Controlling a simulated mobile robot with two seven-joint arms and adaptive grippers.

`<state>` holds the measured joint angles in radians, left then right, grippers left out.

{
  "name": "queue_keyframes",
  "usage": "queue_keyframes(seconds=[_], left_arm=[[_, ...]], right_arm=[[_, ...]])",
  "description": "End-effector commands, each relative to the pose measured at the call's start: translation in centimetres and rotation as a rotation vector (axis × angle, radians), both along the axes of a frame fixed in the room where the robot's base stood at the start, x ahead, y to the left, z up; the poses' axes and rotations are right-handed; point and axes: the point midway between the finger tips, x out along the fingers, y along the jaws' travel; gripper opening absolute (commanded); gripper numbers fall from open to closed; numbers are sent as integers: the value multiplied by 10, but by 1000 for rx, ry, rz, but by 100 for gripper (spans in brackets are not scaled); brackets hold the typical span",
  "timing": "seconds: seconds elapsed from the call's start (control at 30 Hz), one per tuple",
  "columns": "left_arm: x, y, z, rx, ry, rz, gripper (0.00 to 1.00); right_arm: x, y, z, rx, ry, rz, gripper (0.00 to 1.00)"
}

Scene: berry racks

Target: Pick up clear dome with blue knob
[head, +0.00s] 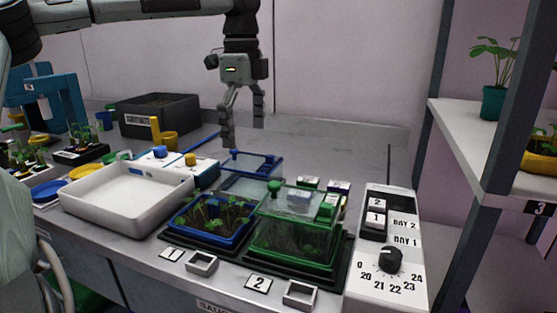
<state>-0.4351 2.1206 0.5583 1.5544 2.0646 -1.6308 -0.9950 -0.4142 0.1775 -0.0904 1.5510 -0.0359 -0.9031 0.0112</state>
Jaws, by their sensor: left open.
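The clear dome with the blue knob (262,160) rests on the bench behind the two seedling trays. It is a see-through box with blue edges, and its round blue knob (234,153) shows on top. The green-edged dome in front hides part of its lower right side. My left gripper (244,128) hangs above it, pointing down, with its fingers spread and nothing between them. The left fingertip appears just above the blue knob; I cannot tell whether they touch. My right gripper is not in view.
A clear dome with a green knob (274,187) covers the tray at place 2. An uncovered blue tray of seedlings (170,226) stands at place 1. A white tray (125,198), a dark soil box (157,116) and a dial panel (405,282) flank them. The back right bench is clear.

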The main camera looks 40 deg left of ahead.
Motion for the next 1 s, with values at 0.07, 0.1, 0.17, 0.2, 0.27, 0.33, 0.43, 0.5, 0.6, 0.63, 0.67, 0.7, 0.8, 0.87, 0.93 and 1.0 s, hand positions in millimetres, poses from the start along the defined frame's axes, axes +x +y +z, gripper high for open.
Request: queue_keyframes(seconds=[0.07, 0.1, 0.17, 0.2, 0.27, 0.33, 0.43, 0.5, 0.6, 0.63, 0.67, 0.7, 0.8, 0.87, 0.93, 1.0], left_arm=[[0, -1, 0, 0, 0, -2, 99], [0, -1, -1, 0, 1, -2, 99], [0, -1, -6, -1, 2, -3, 99], [0, -1, -11, -1, 2, -3, 99], [0, -1, -18, 0, 3, -3, 99], [-1, -2, -26, -1, 2, -4, 99], [-1, -5, -37, -1, 3, -3, 99], [-2, -8, -48, 0, 3, -4, 99], [-2, -11, -63, -1, 3, -2, 99], [-2, -11, -67, -1, 3, -2, 99], [-2, -11, -70, -1, 3, -2, 99], [-2, -11, -73, 0, 1, -2, 99], [-2, -11, -77, 0, 0, -2, 99], [-1, -11, -78, 0, -1, -2, 99], [-1, -11, -78, 0, 0, -2, 99], [-1, -11, -78, 0, 0, -2, 98]], right_arm=[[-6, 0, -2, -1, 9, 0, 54], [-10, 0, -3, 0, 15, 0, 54], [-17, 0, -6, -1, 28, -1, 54], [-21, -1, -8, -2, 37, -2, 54], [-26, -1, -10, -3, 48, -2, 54], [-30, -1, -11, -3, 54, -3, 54], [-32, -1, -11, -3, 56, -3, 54], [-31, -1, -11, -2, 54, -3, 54], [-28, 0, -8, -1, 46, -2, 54], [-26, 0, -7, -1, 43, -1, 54], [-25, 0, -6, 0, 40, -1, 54], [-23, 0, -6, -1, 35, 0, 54], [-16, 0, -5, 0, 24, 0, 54], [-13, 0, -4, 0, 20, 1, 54], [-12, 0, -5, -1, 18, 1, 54], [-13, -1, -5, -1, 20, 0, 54]])
